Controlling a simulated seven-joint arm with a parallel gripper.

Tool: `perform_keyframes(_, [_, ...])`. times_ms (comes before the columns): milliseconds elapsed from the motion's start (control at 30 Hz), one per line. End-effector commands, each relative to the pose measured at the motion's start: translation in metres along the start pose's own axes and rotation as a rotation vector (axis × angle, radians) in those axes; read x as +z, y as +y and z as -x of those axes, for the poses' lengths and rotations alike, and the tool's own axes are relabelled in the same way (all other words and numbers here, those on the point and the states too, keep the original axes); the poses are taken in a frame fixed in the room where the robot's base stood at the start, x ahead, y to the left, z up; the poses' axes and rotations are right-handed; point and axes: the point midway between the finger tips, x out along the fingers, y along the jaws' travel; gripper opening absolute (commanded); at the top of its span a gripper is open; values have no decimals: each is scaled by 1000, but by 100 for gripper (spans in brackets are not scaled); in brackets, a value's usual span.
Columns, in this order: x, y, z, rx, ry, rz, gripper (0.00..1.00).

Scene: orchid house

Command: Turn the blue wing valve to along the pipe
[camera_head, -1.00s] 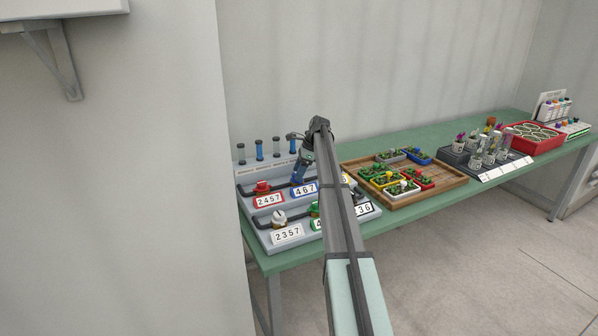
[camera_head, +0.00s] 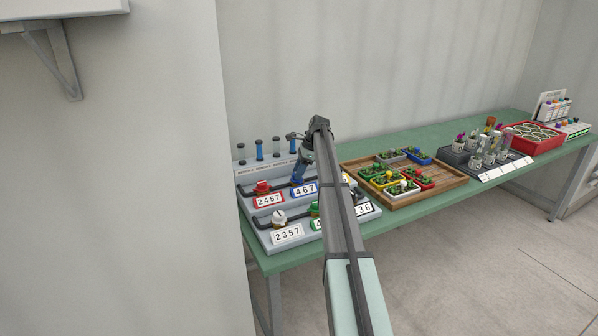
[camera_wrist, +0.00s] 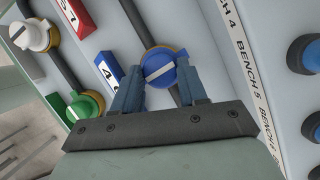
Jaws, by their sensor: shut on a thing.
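The blue wing valve (camera_wrist: 160,70) is a round blue knob with a white stripe, on a dark pipe (camera_wrist: 144,27) in the wrist view. The stripe lies about across the pipe. My gripper (camera_wrist: 159,80) is shut on the valve, with one blue finger on each side of it. In the head view my gripper (camera_head: 298,180) points down at the grey valve board (camera_head: 249,217), behind the plate reading 467. There the fingers and arm hide the blue valve.
A red valve (camera_head: 262,187), a white valve (camera_head: 279,217) and a green valve (camera_head: 314,209) are close by on the board. Upright blue and dark tubes (camera_head: 260,150) stand along its back. A wooden tray (camera_head: 440,187) of small pots is to the right on the green bench.

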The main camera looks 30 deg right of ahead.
Motion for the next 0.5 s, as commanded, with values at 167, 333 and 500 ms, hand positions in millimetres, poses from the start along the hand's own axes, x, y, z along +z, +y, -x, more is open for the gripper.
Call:
perform_keyframes(167, [0,-3,0,44,0,105,12])
perform_keyframes(333, [0,-5,0,102,1,244,12])
perform_keyframes(500, [0,-6,0,164,0,395,12])
